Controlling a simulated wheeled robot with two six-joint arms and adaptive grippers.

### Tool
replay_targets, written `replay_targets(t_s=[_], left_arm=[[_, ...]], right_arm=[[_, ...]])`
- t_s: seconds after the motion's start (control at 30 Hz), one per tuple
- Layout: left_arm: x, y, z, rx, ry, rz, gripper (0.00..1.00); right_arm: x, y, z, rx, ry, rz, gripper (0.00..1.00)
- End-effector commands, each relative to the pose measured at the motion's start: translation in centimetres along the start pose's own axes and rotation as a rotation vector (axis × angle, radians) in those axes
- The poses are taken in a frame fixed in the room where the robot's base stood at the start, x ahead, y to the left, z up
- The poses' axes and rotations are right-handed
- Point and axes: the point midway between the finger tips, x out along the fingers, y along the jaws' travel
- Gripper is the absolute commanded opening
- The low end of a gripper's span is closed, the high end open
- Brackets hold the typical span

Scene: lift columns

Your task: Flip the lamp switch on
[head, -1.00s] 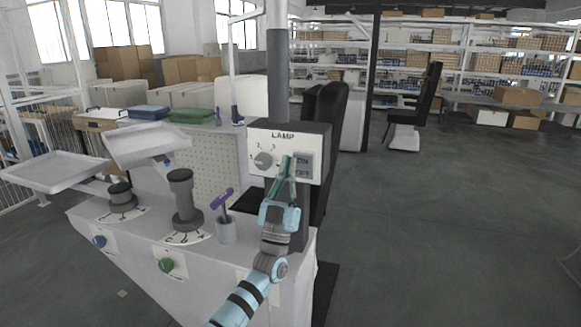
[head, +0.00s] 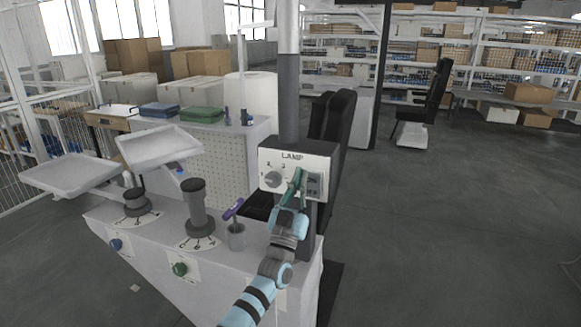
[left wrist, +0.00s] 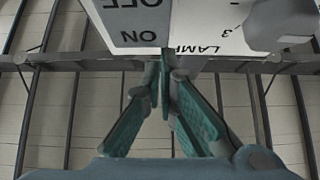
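The lamp box (head: 297,150) is a white-faced panel marked LAMP on a grey post. A grey numbered knob (head: 272,179) is on its left, and the switch plate (head: 314,185) is on its right. In the left wrist view the box (left wrist: 205,42) appears upside down, with the OFF and ON plate (left wrist: 140,20). My left gripper (head: 298,173) is in front of the box, between knob and plate; its green fingers partly cover the plate. In the left wrist view its fingertips (left wrist: 162,68) meet with nothing seen between them. Contact with the switch cannot be told. My right gripper is not in view.
Below the box is a white console (head: 215,260) with a dark cylindrical knob (head: 196,205), a purple-handled lever (head: 235,215) and a green button (head: 180,269). Two pale trays (head: 160,147) stand at left. A black chair (head: 340,125) is behind the box. Open floor lies right.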

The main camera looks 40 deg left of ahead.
Motion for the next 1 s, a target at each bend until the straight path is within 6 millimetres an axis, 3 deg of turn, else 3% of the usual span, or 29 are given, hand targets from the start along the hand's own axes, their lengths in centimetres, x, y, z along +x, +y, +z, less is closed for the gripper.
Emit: replay_targets(t_s=[0.07,1.0], left_arm=[[0.53,-0.03,-0.51,0.0,-0.017,0.0,0.0],[-0.1,-0.27,0.22,0.003,-0.021,-0.002,0.0]], right_arm=[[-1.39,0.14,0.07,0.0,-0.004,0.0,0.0],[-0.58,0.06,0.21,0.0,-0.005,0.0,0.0]])
